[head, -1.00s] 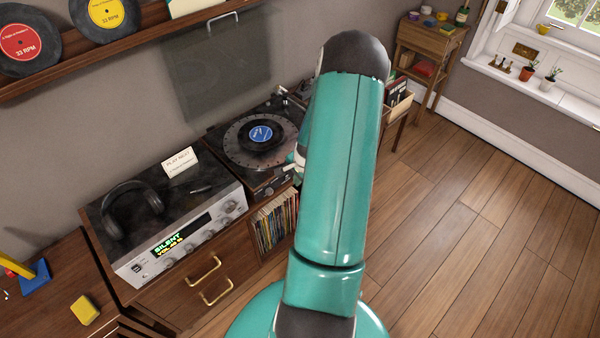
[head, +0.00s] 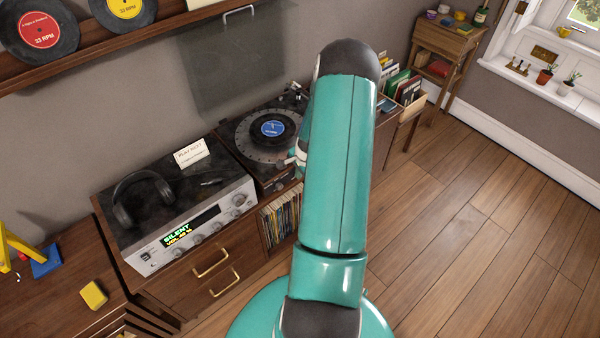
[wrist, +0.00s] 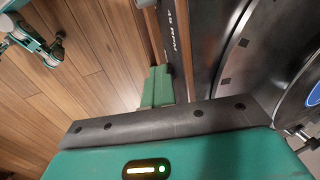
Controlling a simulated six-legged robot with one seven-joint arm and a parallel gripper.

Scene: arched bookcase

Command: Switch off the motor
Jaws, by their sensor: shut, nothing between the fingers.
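The turntable (head: 247,140) stands right of the silver amplifier in the head view, with a blue-labelled record (head: 272,128) on its platter. Its front edge and platter rim (wrist: 228,90) fill the right of the wrist view. A "45 RPM" marking (wrist: 178,28) shows on the front strip. My gripper (wrist: 158,88) has its green fingers together and empty, beside the turntable's front edge; I cannot tell whether they touch it. I cannot make out a motor switch clearly.
The amplifier (head: 190,238) shows a lit "SILENT" display, with headphones (head: 135,200) and a card (head: 190,152) on top. A dark translucent lid (head: 235,65) is above the turntable. Records (head: 282,220) fill the shelf below. The wood floor (head: 480,230) at right is clear.

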